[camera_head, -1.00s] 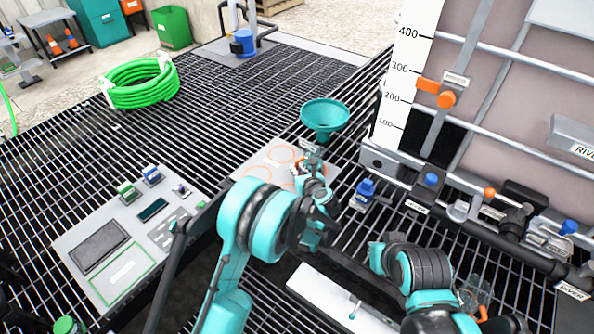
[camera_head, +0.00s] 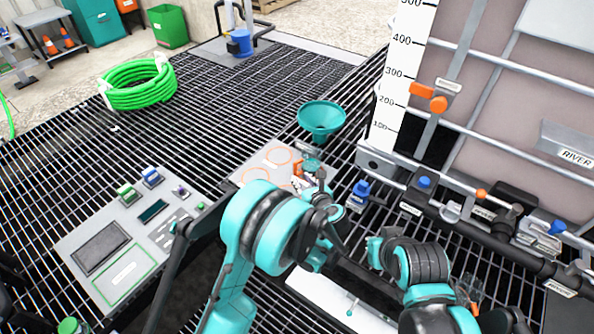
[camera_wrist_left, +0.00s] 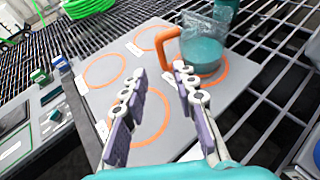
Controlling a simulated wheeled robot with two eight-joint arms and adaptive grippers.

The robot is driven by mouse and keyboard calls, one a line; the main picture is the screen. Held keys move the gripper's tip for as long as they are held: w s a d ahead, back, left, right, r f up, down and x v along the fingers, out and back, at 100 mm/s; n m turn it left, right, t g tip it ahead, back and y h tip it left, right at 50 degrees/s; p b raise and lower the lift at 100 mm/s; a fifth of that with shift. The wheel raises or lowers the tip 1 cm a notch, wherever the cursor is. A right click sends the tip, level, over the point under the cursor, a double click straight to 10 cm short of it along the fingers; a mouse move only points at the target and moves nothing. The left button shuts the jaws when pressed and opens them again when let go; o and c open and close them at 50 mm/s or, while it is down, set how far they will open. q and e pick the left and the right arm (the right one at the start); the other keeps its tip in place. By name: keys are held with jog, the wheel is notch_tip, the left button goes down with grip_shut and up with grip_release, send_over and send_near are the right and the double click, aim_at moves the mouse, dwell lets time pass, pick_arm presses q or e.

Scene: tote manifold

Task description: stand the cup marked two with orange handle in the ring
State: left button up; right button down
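In the left wrist view the clear cup (camera_wrist_left: 204,56) holds teal liquid and stands upright in the orange ring at the right of the grey board (camera_wrist_left: 226,90). Its orange handle (camera_wrist_left: 164,47) points left, toward my fingers. No number on the cup can be read. My left gripper (camera_wrist_left: 157,88) is open and empty; its fingers are apart, on the near side of the cup. In the head view the orange handle (camera_head: 297,169) shows just beyond my left gripper (camera_head: 312,184), and the cup is partly hidden. My right gripper cannot be made out behind my right arm.
Other orange rings (camera_wrist_left: 104,71) on the board are empty. A teal funnel (camera_head: 321,117) stands just behind the board. A blue-topped valve (camera_head: 360,190) is to its right, before the piping and gauge wall. A control panel (camera_head: 122,232) lies to the left.

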pick_arm(q)
jog(key=v, duration=0.4)
jog(key=shift+p, duration=0.4)
jog(key=a+r+m+t+h, duration=0.3)
jog(key=r+m+t+h, duration=0.45)
jog(key=r+m, duration=1.75)
jog(key=s+a+f+m+g+y, duration=0.1)
jog(key=s+a+f+m+g, duration=0.3)
jog(key=s, duration=0.4)
jog(key=s+a+f+m+g+y, duration=0.1)
jog(key=s+a+f+m+g, duration=0.3)
jog(key=s+a, duration=0.4)
jog(key=s+a+f+m+g+y, duration=0.1)
jog(key=s+a+f+m+g, duration=0.4)
jog(key=s, duration=0.4)
jog(key=shift+s+a+m, duration=0.4)
jog(key=shift+a+m, duration=0.25)
jog(key=shift+m, duration=0.35)
